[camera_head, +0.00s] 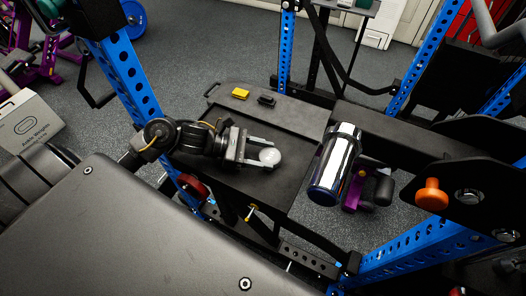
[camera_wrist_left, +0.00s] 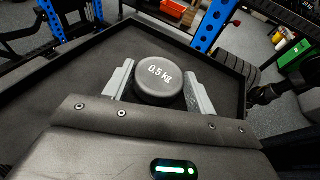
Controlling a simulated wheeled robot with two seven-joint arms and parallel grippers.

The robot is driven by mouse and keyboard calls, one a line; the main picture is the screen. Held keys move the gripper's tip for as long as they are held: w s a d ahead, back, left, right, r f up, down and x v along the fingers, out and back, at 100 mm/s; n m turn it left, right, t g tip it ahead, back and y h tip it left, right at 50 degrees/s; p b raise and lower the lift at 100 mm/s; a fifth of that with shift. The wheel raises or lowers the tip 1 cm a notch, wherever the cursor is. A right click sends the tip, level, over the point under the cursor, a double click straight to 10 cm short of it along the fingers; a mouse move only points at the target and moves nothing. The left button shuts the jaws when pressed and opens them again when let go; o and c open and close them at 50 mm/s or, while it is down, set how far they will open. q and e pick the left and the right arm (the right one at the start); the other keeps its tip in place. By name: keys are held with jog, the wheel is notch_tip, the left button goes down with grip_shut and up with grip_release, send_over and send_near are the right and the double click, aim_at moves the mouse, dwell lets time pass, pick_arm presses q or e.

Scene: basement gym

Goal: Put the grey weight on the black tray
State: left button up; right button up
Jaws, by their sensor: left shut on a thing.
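The grey weight (camera_head: 270,156) is a small round disc that looks pale in the head view. In the left wrist view the weight (camera_wrist_left: 160,80) is darker grey and marked "0.5 kg". My left gripper (camera_head: 262,154) is shut on it, with one finger on each side. The black tray (camera_head: 290,115) is a wide flat surface with a raised rim, and the gripper and weight are over it. The tray (camera_wrist_left: 105,60) also surrounds the weight in the wrist view. I cannot tell whether the weight touches the tray. My right gripper is not in view.
A chrome cylinder (camera_head: 335,165) stands close to the tray's right. Blue perforated posts (camera_head: 128,75) rise around it.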

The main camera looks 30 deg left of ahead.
pick_arm(q)
jog(key=shift+f, duration=0.15)
jog(key=shift+f+b, duration=0.1)
jog(key=shift+b, duration=0.2)
jog(key=o, duration=1.3)
jog(key=shift+o, duration=0.2)
